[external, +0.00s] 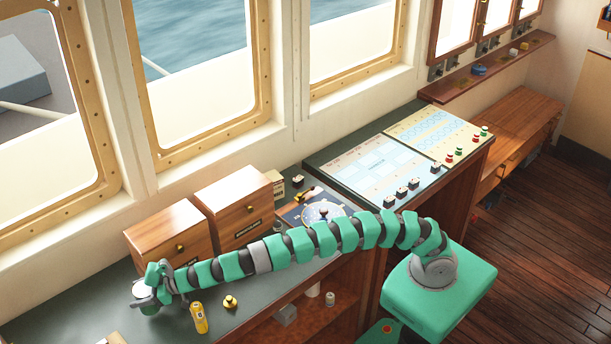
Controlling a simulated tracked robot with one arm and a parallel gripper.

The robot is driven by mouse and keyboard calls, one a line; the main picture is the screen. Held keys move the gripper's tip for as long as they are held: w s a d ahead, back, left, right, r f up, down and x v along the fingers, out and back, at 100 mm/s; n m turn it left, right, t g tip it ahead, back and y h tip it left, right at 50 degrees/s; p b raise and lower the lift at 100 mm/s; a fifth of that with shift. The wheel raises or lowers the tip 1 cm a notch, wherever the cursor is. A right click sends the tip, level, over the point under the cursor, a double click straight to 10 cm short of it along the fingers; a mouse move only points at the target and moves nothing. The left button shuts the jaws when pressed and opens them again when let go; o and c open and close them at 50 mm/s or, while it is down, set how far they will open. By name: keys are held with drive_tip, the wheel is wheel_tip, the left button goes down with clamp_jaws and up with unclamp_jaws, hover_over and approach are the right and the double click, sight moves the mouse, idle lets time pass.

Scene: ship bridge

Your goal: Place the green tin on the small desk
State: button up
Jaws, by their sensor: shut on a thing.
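My gripper (146,286) is at the far left end of my outstretched arm, low over the dark green counter (75,305). It is shut on a small, pale-topped object with green on its side, which looks like the green tin (148,309). The fingers and wrist partly hide it, and I cannot tell whether it touches the counter. A low wooden desk with drawers (530,108), likely the small desk, stands at the right along the wall, far from my gripper. Its visible top is bare.
A yellow canister (199,318) and a brass piece (230,302) stand close to the gripper. Two wooden drawer boxes (165,232) are behind the arm. A chart console (375,170) with knobs stands between counter and desk. A shelf (490,66) hangs above the desk.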

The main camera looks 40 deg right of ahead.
drive_tip(key=shift+f+b, duration=0.35)
drive_tip(key=shift+f, duration=1.45)
drive_tip(key=shift+f, duration=0.15)
drive_tip(key=o, duration=1.1)
